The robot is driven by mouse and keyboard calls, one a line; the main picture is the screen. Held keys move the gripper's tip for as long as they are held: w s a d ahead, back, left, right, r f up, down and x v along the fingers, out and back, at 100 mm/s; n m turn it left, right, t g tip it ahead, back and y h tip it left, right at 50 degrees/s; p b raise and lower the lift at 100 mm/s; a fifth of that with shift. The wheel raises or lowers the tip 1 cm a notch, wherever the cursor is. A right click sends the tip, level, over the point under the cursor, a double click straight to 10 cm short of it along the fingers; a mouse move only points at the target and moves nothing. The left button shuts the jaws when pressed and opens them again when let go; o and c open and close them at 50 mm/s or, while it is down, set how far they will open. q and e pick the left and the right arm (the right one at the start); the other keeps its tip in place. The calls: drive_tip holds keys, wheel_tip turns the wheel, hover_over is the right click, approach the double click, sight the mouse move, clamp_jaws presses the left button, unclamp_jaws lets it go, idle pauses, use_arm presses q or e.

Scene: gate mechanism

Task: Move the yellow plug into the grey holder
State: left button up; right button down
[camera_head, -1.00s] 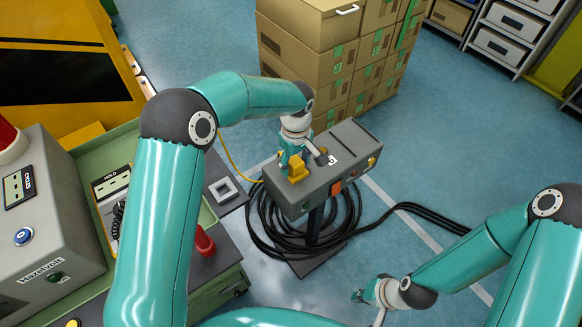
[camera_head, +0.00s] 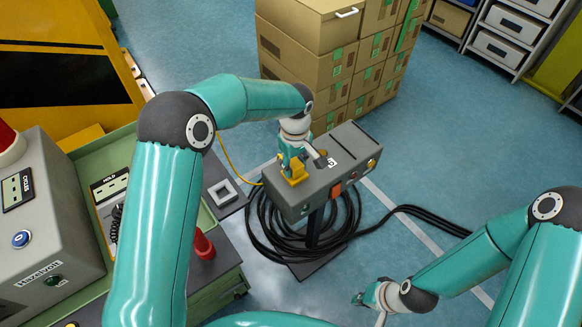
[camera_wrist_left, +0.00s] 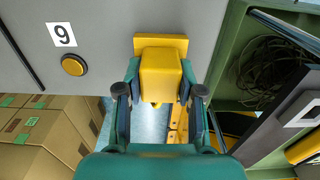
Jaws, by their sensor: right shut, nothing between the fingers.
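The yellow plug (camera_head: 294,171) sits at the near left end of the grey box on a stand. In the left wrist view the plug (camera_wrist_left: 160,72) is between the two fingers of my left gripper (camera_wrist_left: 160,82). The fingers are close along both its sides; whether they press on it I cannot tell. In the head view my left gripper (camera_head: 290,162) partly hides the plug. The grey holder (camera_head: 222,191), a square frame on a dark plate, lies left of the box, and partly shows in the left wrist view (camera_wrist_left: 305,112). My right gripper (camera_head: 367,297) is shut and empty, low over the floor.
The grey box (camera_head: 318,178) also carries an orange part and a yellow button (camera_wrist_left: 73,65). Black cables (camera_head: 262,222) coil around its stand. Cardboard boxes (camera_head: 300,50) are stacked behind. A green bench with a red cone-shaped part (camera_head: 203,246) stands left.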

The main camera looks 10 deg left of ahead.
sight(294, 164)
use_arm(q)
clamp_jaws()
drive_tip(key=shift+r, duration=0.4)
drive_tip(key=shift+r+p, duration=1.5)
drive_tip(key=shift+r, duration=0.75)
drive_tip(key=shift+s+a, duration=0.1)
